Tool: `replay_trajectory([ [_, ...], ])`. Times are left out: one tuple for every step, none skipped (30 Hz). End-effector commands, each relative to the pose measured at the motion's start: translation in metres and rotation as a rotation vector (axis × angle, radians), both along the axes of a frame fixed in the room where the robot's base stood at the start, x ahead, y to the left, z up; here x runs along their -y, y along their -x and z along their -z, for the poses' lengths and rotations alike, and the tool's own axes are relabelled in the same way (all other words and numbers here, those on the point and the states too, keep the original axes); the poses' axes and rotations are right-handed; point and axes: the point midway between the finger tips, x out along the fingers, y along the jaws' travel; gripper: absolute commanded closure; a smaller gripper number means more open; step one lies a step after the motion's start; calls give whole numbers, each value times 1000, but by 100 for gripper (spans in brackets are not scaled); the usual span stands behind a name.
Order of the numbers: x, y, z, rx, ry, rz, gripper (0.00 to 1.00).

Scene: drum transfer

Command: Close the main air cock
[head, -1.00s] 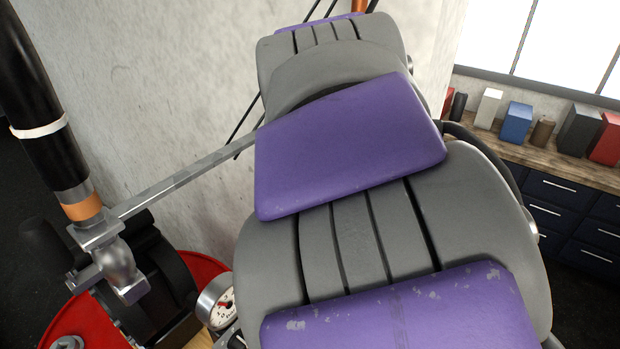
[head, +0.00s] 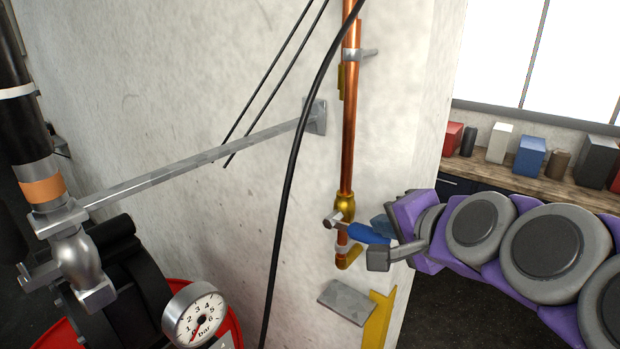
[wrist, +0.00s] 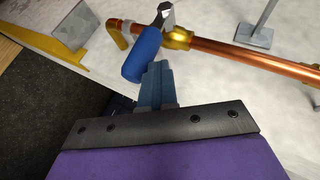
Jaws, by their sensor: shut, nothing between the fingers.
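The air cock is a brass valve (head: 345,207) on a vertical copper pipe on the pale wall. Its lever has a blue grip (head: 367,234) that points right, roughly across the pipe, tipped slightly down. The brass valve (wrist: 178,38) and blue grip (wrist: 142,54) also show in the wrist view. My gripper (head: 380,225) is shut and empty, at the upper side of the grip's outer end. In the wrist view its blue-grey fingertips (wrist: 157,70) are right beside the grip; I cannot tell whether they touch.
A black cable (head: 290,180) hangs left of the pipe. A metal bar (head: 190,168) runs to the wall. A pressure gauge (head: 194,314) stands lower left. A small grey plate (head: 347,301) and yellow bracket (head: 378,318) sit below the valve. A workbench (head: 545,182) is at right.

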Motion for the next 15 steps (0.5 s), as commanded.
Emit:
replay_trajectory([
  [-3,1,5,9,-8,0,100],
  [-5,1,5,12,-10,1,100],
  [-8,2,6,15,-10,1,100],
  [-8,2,7,16,-10,0,100],
  [-10,2,8,16,-7,-1,100],
  [-12,3,9,15,-5,-1,100],
  [-14,3,10,16,-4,-2,100],
  [-15,3,11,15,-2,-3,100],
  [-15,4,11,15,-2,-3,100],
  [-15,4,12,15,-2,-3,100],
  [-14,4,12,15,-2,-3,100],
  [-13,4,13,15,-4,-2,100],
  [-11,4,13,15,-6,-2,100],
  [-9,4,13,15,-9,-1,100],
  [-6,4,13,15,-11,-1,100],
])
